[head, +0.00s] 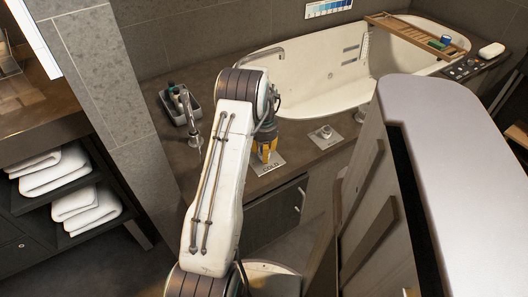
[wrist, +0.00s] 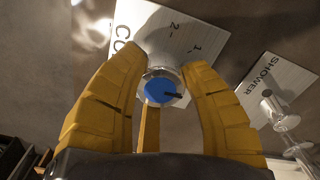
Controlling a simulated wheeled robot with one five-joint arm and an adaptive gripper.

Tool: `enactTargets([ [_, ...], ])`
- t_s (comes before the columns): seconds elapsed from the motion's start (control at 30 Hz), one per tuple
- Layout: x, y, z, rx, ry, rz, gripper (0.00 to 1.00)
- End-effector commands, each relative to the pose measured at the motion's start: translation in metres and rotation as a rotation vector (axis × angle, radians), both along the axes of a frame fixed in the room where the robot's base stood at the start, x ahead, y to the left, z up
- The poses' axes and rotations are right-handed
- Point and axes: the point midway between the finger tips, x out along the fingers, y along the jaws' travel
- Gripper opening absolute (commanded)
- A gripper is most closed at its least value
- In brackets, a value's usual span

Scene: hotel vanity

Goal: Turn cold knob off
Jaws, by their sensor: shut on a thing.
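The cold knob (wrist: 160,88) is a round metal knob with a blue cap and a dark pointer line that points right in the wrist view. It stands on a pale plate (wrist: 160,35) with the letters "CO" showing and marks 1 and 2. The rest of the word is hidden by a finger. My gripper (wrist: 163,65) has its yellow fingers closed around the knob, on both sides of it. In the head view my gripper (head: 264,150) is over the plate (head: 266,165) on the tub deck, and it hides the knob.
A shower plate (wrist: 277,82) with its metal knob (wrist: 272,102) is close on the right. A metal spout (head: 192,125) and a bottle tray (head: 178,105) stand left of my arm. The white bathtub (head: 320,75) lies behind.

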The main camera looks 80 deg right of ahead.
Motion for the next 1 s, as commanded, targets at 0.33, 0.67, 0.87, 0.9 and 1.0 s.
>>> enactTargets([
  [0.33, 0.000, -0.002, -0.001, -0.007, 0.000, 0.002, 0.50],
  [0.67, 0.000, -0.001, 0.000, -0.003, 0.000, 0.001, 0.67],
  [0.87, 0.000, -0.001, 0.004, -0.003, 0.000, 0.001, 0.67],
  [0.9, 0.000, -0.001, 0.007, -0.004, 0.000, 0.001, 0.67],
  [1.0, 0.000, -0.002, 0.019, -0.005, 0.000, 0.001, 0.67],
])
